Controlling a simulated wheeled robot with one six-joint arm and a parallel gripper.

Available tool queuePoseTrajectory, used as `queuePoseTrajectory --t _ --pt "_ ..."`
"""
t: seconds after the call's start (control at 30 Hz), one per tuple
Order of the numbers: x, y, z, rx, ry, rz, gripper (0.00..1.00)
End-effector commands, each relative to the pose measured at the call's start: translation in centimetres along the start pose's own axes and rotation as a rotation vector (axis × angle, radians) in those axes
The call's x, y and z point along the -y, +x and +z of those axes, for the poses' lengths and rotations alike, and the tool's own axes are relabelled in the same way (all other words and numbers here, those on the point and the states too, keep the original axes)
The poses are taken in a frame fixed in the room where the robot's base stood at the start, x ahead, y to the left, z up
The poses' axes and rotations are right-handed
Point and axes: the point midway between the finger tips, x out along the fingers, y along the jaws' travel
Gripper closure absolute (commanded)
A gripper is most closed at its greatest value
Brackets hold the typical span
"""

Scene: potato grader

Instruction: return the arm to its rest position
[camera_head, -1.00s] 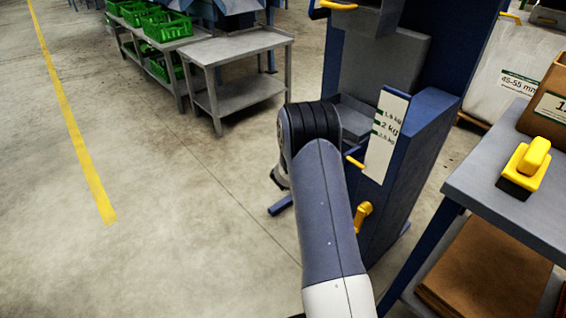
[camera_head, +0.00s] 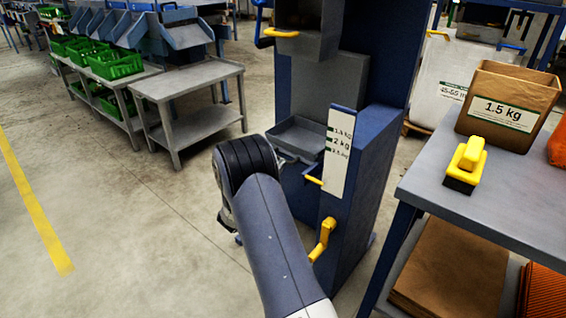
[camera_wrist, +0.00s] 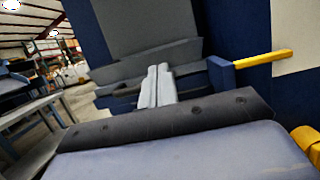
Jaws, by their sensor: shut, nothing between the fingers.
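My arm (camera_head: 270,235) reaches up from the bottom of the head view, in front of the blue weighing machine (camera_head: 360,190). The far end of the arm is mostly hidden behind its dark joint there. In the wrist view my gripper (camera_wrist: 158,70) shows as two pale grey fingers lying together, shut and empty. The machine's grey tray (camera_wrist: 150,62) is behind the fingers, and a yellow handle (camera_wrist: 262,60) sticks out to their right. I cannot tell the exact gap between fingers and machine.
A grey table (camera_head: 480,205) on the right holds a paper bag marked 1.5 kg (camera_head: 505,105) and a yellow-handled tool (camera_head: 466,165). A yellow crank (camera_head: 322,240) juts from the machine. Green crates (camera_head: 115,63) stand on a bench at the back left. The floor at left is clear.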

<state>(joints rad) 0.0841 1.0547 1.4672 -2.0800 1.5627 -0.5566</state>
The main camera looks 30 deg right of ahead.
Motion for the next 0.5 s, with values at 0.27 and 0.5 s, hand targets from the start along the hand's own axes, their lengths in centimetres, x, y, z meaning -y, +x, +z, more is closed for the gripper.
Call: queuePoseTrajectory --t 0.27,0.5 --pt "-0.1 -5.8 0.2 -0.001 -0.003 0.003 1.0" --pt "0.0 -7.6 0.1 -0.001 -0.003 0.0 1.0"
